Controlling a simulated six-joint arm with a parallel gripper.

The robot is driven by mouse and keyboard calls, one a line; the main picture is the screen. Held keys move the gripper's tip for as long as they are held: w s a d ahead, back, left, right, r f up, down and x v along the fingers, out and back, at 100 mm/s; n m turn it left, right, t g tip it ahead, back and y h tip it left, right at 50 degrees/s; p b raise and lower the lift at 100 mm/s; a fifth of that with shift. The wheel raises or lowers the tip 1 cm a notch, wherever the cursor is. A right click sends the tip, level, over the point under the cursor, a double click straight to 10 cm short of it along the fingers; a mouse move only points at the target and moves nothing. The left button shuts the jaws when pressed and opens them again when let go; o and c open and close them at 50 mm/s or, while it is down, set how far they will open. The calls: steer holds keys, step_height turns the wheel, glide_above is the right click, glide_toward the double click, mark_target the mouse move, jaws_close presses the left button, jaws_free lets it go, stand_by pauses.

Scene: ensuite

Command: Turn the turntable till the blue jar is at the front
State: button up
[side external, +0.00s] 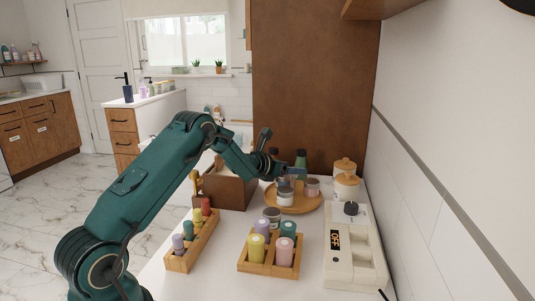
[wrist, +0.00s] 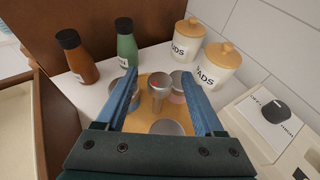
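The turntable is a round wooden tray (side external: 312,203) on the white counter, and its tan surface (wrist: 174,112) shows between my fingers in the wrist view. A grey-capped post or knob (wrist: 159,90) stands near its middle. My gripper (wrist: 158,78) is open above the turntable, fingers either side of the post.
Brown (wrist: 77,56) and green (wrist: 126,44) bottles stand behind the turntable, with two lidded canisters (wrist: 221,66) at the back right. A white appliance (side external: 352,250) is on the right. Wooden racks (side external: 268,268) of bottles and a wooden box (side external: 230,190) stand in front and left.

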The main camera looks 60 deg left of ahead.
steer(key=shift+s, duration=0.15)
steer(key=shift+v, duration=2.45)
steer(key=shift+d, duration=0.1)
